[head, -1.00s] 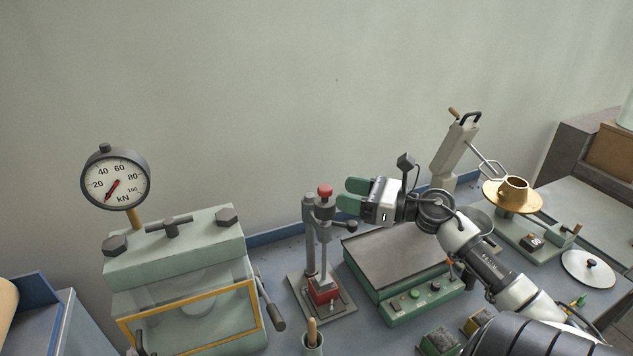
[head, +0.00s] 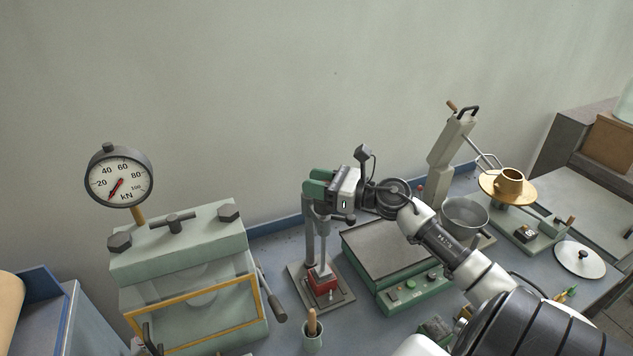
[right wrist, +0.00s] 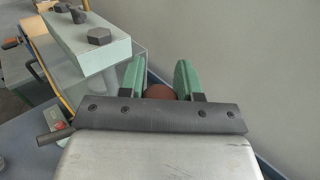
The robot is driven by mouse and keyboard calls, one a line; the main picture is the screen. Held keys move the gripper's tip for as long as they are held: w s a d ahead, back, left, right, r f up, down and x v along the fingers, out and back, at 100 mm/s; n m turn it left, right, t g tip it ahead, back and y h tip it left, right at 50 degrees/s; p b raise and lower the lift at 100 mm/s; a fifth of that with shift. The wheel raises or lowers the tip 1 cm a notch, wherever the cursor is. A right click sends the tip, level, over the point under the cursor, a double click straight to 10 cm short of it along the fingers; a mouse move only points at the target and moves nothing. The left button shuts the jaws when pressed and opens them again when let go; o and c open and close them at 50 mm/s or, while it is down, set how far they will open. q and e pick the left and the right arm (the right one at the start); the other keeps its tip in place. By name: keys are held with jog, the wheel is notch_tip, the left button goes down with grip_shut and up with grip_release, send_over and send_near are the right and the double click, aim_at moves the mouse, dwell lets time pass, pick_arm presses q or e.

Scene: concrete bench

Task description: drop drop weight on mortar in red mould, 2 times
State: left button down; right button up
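The drop-weight stand has a grey post (head: 309,240) on a base plate. The red mould (head: 322,284) sits on that plate under the thin rod; the mortar inside cannot be made out. My right gripper (head: 318,183) is at the top of the stand, its green fingers covering the red knob in the head view. In the right wrist view the knob (right wrist: 159,91) lies between the two green fingers (right wrist: 160,78), which stand apart on either side of it. Whether they touch it is unclear. My left gripper is not in view.
A press with a dial gauge (head: 120,175) stands left of the stand. A cup with a wooden-handled tool (head: 312,340) is in front. A green-based flat-topped device (head: 390,255), a metal bowl (head: 465,214) and a brass cone on a round table (head: 508,185) are to the right.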

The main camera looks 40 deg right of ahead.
grip_shut()
notch_tip(320, 180, up, 8)
jog(key=p, duration=0.3)
jog(key=shift+d+f, duration=0.15)
jog(key=shift+f, duration=0.05)
jog(key=shift+o, duration=2.3)
grip_release()
jog(key=shift+r, duration=0.1)
jog(key=shift+o, duration=0.5)
jog(key=shift+f, duration=0.25)
